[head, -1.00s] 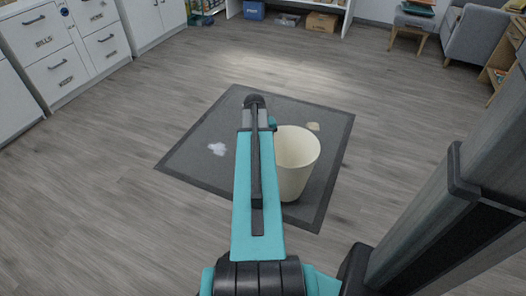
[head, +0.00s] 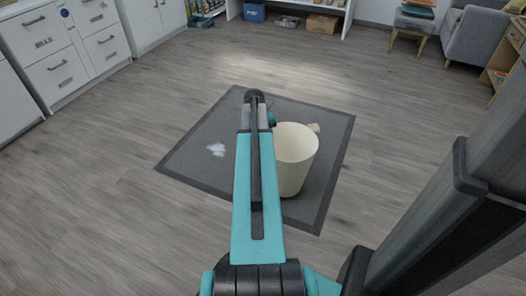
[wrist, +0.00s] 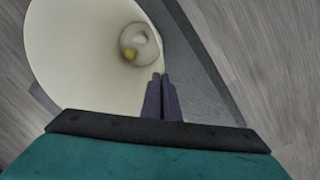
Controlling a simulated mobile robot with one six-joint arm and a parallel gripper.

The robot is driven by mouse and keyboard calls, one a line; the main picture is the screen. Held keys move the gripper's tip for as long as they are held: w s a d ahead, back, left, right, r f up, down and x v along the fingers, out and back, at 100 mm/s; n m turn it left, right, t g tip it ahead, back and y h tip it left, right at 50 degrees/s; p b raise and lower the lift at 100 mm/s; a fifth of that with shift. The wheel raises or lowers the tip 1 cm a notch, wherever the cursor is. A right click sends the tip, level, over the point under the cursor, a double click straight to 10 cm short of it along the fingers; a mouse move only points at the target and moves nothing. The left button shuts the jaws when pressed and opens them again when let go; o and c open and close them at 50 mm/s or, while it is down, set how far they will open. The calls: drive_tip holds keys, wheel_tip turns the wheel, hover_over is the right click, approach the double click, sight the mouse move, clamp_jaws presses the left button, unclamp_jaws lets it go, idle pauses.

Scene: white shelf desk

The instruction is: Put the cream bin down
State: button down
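The cream bin (head: 296,158) is upright over the dark grey mat (head: 190,165), just right of my forearm in the head view. I cannot tell whether its base touches the mat. In the wrist view the bin (wrist: 80,70) opens toward the camera, with a small whitish and yellow item (wrist: 131,52) at its bottom. My gripper (wrist: 161,78) has its dark fingers close together on the bin's rim wall. In the head view my arm hides most of the gripper.
A white crumpled scrap (head: 216,149) lies on the mat's left part. White drawers (head: 75,65) stand at the left, a grey armchair (head: 480,38) at the far right. The wooden floor around the mat is clear.

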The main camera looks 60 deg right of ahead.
drive_tip(key=shift+f+b, duration=0.5)
drive_tip(key=shift+f, duration=1)
drive_tip(key=c, duration=2)
unclamp_jaws()
drive_tip(key=shift+f, duration=0.1)
drive_tip(key=shift+c, duration=0.2)
wheel_tip(320, 180, up, 12)
drive_tip(key=w+a+p, duration=0.1)
drive_tip(key=p, duration=0.3)
drive_tip(key=shift+a, duration=0.2)
